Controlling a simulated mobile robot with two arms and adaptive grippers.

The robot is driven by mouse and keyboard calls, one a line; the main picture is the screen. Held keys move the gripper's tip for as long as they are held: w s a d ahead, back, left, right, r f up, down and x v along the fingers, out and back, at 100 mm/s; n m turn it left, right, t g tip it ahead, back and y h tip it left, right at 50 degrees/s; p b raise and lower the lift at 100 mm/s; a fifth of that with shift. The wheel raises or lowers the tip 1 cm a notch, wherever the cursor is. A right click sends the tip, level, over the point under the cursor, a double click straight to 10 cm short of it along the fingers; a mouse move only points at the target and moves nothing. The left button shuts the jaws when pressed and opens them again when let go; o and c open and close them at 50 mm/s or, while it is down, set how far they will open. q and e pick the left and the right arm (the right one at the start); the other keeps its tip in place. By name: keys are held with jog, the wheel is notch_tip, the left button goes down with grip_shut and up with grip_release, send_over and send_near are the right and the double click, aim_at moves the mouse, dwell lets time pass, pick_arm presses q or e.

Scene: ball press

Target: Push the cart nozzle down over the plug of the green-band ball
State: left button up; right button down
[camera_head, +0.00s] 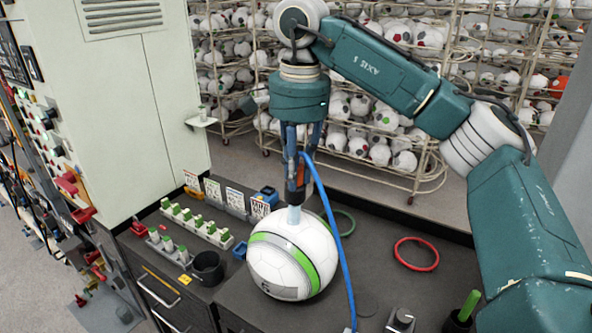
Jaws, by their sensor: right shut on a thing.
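The green-band ball (270,262), white with a green and grey stripe, rests on the dark bench top in the middle of the head view. My right gripper (297,186) points straight down above it and is shut on the cart nozzle (294,214). The nozzle has a pale lower end, and a blue hose (331,217) runs from it down to the right across the bench. The nozzle's lower end meets the top of the ball in the picture. The plug is hidden at that spot, so I cannot tell how far the nozzle covers it. My left gripper is out of view.
A red ring (416,254) and a green ring (338,222) lie on the bench. A black cup (207,268) and racks of green-topped pieces (197,224) stand left. A green-handled tool (467,306) stands front right. A tall cabinet (142,100) rises left; ball shelves are behind.

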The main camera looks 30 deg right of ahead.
dwell(0.3)
jog(key=shift+w+f+b, duration=0.15)
jog(key=shift+f+b, duration=0.95)
jog(key=shift+f, duration=1.05)
jog(key=c, duration=1.4)
grip_release()
jog(key=shift+c, duration=0.2)
jog(key=r, duration=1.2)
jog(key=shift+s, duration=0.4)
